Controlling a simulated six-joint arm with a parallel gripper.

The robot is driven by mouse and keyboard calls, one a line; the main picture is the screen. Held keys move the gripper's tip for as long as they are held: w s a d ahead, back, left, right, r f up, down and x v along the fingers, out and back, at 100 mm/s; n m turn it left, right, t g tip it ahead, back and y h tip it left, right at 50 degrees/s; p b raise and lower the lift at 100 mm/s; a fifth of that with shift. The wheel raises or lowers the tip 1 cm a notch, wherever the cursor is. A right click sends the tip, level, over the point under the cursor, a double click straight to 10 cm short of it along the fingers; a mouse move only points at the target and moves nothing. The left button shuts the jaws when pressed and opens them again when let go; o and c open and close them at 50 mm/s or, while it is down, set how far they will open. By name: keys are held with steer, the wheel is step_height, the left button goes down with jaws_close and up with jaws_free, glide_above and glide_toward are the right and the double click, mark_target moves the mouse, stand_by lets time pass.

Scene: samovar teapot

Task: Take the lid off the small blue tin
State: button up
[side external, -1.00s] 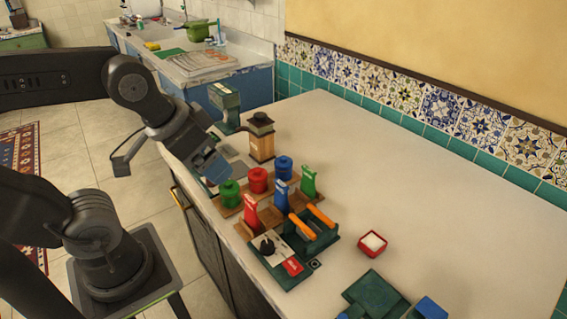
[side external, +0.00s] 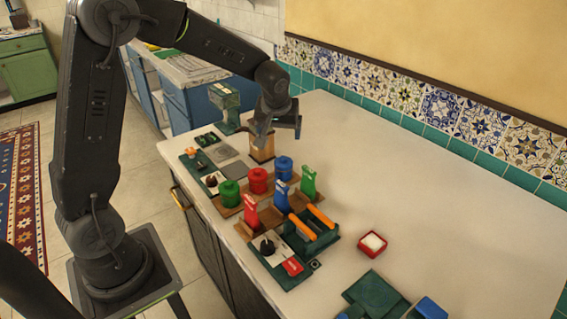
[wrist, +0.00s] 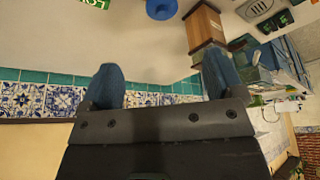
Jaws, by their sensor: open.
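The small blue tin (side external: 284,171) stands upright at the back of a brown wooden rack, with its round knobbed lid on. A round blue top that looks like this tin shows at the top edge of the wrist view (wrist: 161,9), partly cut off. My gripper (side external: 287,124) is above the counter, behind the tin and apart from it, close to the wooden grinder. In the wrist view the two blue fingers of my gripper (wrist: 163,76) are spread wide with nothing between them.
A red tin (side external: 258,180) and a green tin (side external: 230,194) stand in line with the blue one. The wooden grinder (side external: 262,149) is partly hidden by my arm. The counter's right side has free room.

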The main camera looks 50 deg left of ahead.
steer(key=w+a+f, duration=0.1)
steer(key=f, duration=0.1)
glide_above(283, 158)
steer(key=s+d, duration=0.2)
step_height(283, 158, down, 7)
steer(key=shift+w+a+x, duration=0.1)
steer(key=shift+x, duration=1.25)
steer(key=shift+w+a+x, duration=0.1)
steer(key=shift+x, duration=1.25)
steer(key=shift+r, duration=0.15)
steer(key=c, duration=0.9)
steer(key=shift+r, duration=0.1)
steer(key=shift+c, duration=0.2)
